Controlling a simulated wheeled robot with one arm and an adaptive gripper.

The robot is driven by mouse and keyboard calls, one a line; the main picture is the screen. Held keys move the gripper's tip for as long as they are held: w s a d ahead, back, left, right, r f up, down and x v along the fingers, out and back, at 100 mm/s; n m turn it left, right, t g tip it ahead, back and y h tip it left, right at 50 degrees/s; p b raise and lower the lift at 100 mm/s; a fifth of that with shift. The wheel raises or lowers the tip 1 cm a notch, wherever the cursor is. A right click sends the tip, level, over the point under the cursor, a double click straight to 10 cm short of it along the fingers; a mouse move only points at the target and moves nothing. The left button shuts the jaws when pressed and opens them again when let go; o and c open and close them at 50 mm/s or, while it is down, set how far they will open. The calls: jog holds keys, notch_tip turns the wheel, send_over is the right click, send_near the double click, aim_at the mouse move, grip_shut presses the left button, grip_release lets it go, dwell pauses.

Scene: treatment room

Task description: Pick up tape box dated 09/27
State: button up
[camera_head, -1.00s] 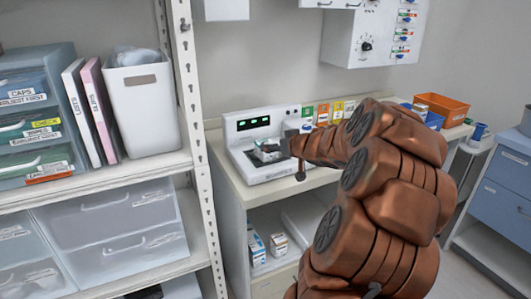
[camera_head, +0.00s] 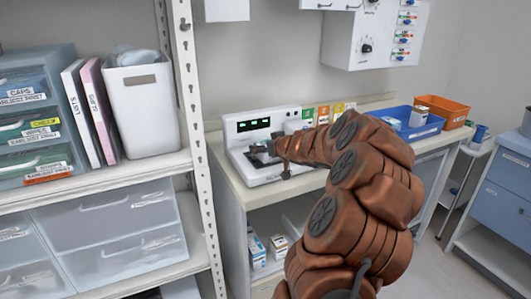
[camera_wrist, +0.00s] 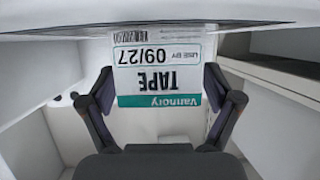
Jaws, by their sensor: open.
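The tape box shows in the wrist view (camera_wrist: 158,72), its white and teal label upside down, reading "TAPE", "Vannory" and "USE BY 09/27". My gripper (camera_wrist: 160,75) is open, with one dark finger on each side of the box. I cannot tell whether either finger touches it. In the camera_head view my gripper (camera_head: 262,150) is over the plate of the white device on the counter. My arm covers part of the counter, and I cannot make out the tape box in that view.
The white device (camera_head: 258,128) with a green display stands on the counter. A blue bin (camera_head: 405,128) holds a white box, beside an orange bin (camera_head: 445,110). Small boxes (camera_head: 268,250) sit on the shelf below. A shelf post (camera_head: 200,150) stands left.

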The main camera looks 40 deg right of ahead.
jog(key=c, duration=1.3)
